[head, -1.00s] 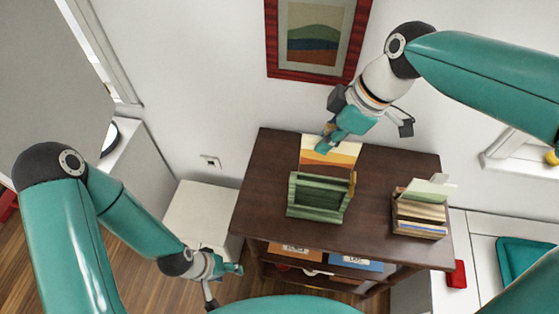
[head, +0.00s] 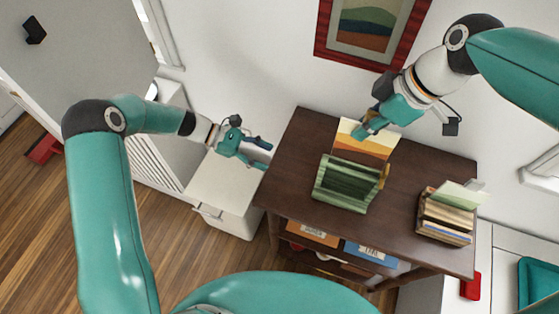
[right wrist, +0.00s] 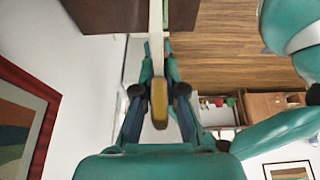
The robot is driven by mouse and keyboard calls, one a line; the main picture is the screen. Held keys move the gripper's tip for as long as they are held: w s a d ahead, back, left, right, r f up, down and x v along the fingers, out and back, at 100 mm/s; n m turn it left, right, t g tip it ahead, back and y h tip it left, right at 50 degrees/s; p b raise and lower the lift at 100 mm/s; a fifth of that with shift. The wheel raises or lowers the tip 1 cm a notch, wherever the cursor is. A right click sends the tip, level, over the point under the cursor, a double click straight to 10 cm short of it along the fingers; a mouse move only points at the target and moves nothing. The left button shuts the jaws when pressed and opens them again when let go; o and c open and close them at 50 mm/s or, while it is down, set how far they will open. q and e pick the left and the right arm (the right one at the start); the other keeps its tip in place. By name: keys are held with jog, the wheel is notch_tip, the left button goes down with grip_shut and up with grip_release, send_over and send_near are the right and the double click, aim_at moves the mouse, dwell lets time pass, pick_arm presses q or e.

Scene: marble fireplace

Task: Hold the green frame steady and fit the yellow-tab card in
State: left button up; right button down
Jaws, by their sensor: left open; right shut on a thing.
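The green frame (head: 341,190) stands on the dark wooden table, a boxy holder with ribbed sides. A small yellow-brown piece (head: 384,176) shows at its right side. The card (head: 368,143), with white, yellow and orange bands, is upright behind the frame's back edge. I cannot tell whether they touch. My right gripper (head: 362,132) is shut on the card's upper edge. In the right wrist view the card's yellow tab (right wrist: 159,104) sits between the fingers, seen edge-on. My left gripper (head: 266,155) is open and empty, left of the frame near the table's left edge.
The dark table (head: 300,150) has free room left of the frame. Several books (head: 445,216) stand at its right. Folders (head: 312,234) lie on the shelf below. A white cabinet (head: 226,185) stands to the left. A red-framed picture (head: 370,30) hangs behind.

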aim_at(334, 183)
pick_arm(q)
jog(key=s+d, duration=0.1)
jog(key=d+r+m+g, duration=0.1)
jog(key=d, duration=0.1)
jog(key=s+d+m+g, duration=0.1)
jog(key=d, duration=0.1)
jog(key=shift+s+d+r, duration=0.2)
jog(key=shift+s+r, duration=0.05)
jog(key=shift+s, duration=0.1)
pick_arm(e)
jog(key=shift+d, duration=0.2)
pick_arm(q)
jog(key=shift+s+d, duration=0.1)
jog(key=shift+d, duration=0.15)
pick_arm(e)
jog(key=shift+a, duration=0.1)
pick_arm(q)
jog(key=s+d, duration=0.1)
jog(key=d, duration=0.3)
jog(key=s+d, duration=0.1)
jog(key=d, duration=0.3)
jog(key=s+d, duration=0.1)
jog(key=d, duration=0.3)
jog(key=shift+s+f, duration=0.2)
jog(key=shift+x, duration=0.9)
grip_shut()
pick_arm(e)
jog(key=shift+f, duration=0.2)
